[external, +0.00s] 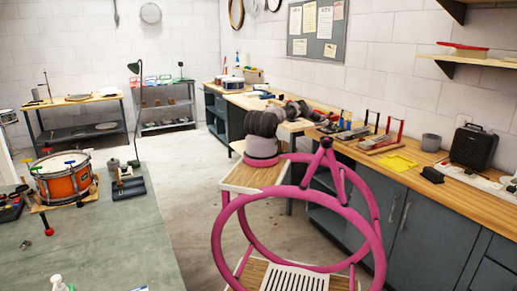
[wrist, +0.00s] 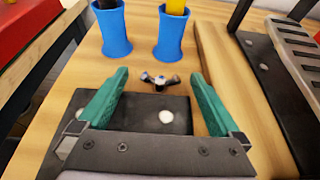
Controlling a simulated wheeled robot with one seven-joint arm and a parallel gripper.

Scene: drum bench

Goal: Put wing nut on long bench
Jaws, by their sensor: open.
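The wing nut (wrist: 160,80) is small, with dark wings and a bright metal centre. In the wrist view it lies on a pale wooden top (wrist: 235,110), just ahead of a dark flat piece (wrist: 135,108). My gripper (wrist: 160,75) has teal fingers, spread wide with nothing held between them. The fingertips are to the left and right of the wing nut, apart from it. In the external view my arm reaches to the wooden-topped bench (external: 437,180) along the right wall. The wing nut and my fingertips cannot be made out there.
Two blue cups (wrist: 115,33) (wrist: 174,36) stand just beyond the wing nut. A wooden edge and a dark metal rack (wrist: 270,70) are close on the right. A red item (wrist: 30,40) is at left.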

